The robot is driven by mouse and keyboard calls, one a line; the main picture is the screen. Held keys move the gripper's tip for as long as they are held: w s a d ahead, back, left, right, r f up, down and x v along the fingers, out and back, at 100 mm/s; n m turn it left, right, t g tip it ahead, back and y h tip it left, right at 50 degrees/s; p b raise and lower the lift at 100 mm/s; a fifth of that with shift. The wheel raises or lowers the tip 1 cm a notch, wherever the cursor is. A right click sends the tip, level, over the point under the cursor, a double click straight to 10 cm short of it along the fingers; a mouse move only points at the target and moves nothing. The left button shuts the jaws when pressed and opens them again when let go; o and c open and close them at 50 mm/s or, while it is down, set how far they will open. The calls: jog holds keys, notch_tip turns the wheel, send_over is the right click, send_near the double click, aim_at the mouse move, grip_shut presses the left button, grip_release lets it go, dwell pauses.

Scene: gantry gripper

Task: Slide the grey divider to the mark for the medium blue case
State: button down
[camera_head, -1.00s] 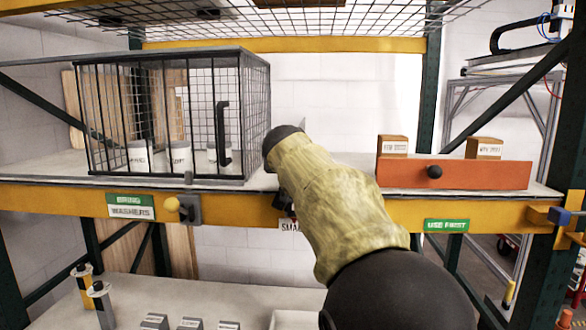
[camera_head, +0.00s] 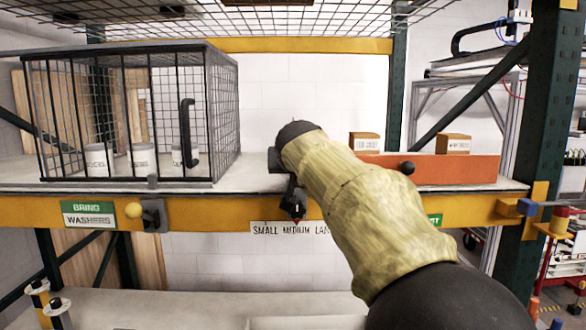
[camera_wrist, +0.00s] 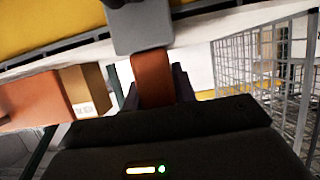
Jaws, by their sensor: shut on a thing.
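In the wrist view, my gripper (camera_wrist: 156,84) is shut on an orange-brown tab (camera_wrist: 152,68). The tab joins a grey plate (camera_wrist: 142,28), apparently the front of the grey divider, at the shelf's front edge. In the head view my forearm and wrist hide most of the divider. A dark piece with a red tip (camera_head: 296,221) hangs below my wrist at the yellow beam. The tip points at about the word MEDIUM on the white label strip (camera_head: 265,230). The strip reads SMALL, MEDIUM and a partly covered third word.
A black wire cage (camera_head: 190,75) with white tubs stands on the shelf at left. An orange tray front (camera_head: 460,168) with cardboard boxes (camera_head: 453,144) is at right. Bare shelf lies between cage and tray.

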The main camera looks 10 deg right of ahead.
jog(key=shift+f, duration=0.1)
jog(key=c, duration=1.1)
grip_release()
jog(key=shift+s, duration=0.15)
jog(key=shift+w+a, duration=0.1)
jog(key=shift+w, duration=0.15)
jog(key=shift+s, duration=0.4)
jog(key=b+v, duration=0.5)
jog(key=v, duration=1.1)
jog(key=shift+s+a, duration=0.15)
jog(key=shift+s, duration=0.15)
